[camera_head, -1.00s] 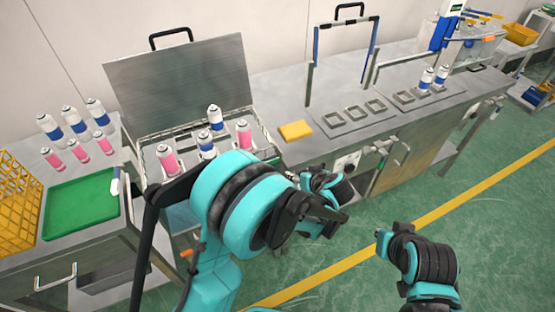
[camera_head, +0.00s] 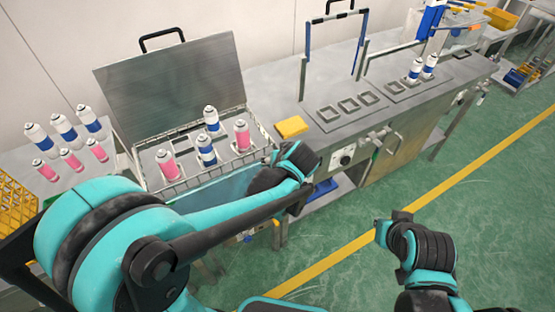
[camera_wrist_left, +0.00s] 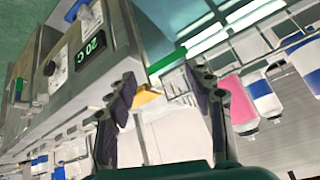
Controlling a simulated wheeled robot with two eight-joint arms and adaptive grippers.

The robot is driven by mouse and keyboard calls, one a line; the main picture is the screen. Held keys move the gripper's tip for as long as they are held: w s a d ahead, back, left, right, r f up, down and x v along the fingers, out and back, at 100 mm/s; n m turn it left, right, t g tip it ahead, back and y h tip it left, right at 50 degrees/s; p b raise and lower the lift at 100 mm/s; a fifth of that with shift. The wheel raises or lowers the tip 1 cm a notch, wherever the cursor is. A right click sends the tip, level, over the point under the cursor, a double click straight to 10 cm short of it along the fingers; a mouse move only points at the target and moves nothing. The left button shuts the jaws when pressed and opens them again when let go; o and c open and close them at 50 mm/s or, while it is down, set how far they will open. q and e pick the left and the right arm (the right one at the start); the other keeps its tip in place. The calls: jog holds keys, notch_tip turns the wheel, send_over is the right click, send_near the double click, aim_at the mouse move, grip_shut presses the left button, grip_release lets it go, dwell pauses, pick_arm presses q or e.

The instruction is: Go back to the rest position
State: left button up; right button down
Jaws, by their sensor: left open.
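My left arm crosses the head view from the lower left. Its dark wrist end (camera_head: 285,168) is in front of the bench, just right of the open wire-rimmed bin; its fingertips cannot be made out there. In the left wrist view my left gripper (camera_wrist_left: 165,105) has its two dark fingers wide apart with nothing between them. In the head view a dark ridged joint of my right arm (camera_head: 428,252) shows at the lower right over the floor, and no right fingers are visible.
The bin (camera_head: 196,180) holds pink and blue-white cans, with its lid (camera_head: 172,85) raised. A yellow block (camera_head: 291,127) lies on the bench beside square fixtures (camera_head: 358,105). Two cans (camera_head: 416,70) stand farther right. More cans stand at left. Green floor in front is clear.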

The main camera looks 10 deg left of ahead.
dwell(0.3)
pick_arm(q)
jog(key=s+a+r+m+h, duration=0.1)
jog(key=s+a+r, duration=0.1)
jog(key=s, duration=0.6)
jog(key=s+a+r+m+h, duration=0.1)
jog(key=s+a+r+h, duration=0.1)
jog(key=s, duration=0.7)
jog(key=a+r, duration=0.1)
jog(key=a, duration=0.1)
jog(key=shift+a+m+h, duration=0.3)
jog(key=shift+m, duration=0.1)
jog(key=shift+s, duration=0.3)
jog(key=shift+c, duration=0.3)
jog(key=shift+s, duration=0.15)
jog(key=c, duration=0.3)
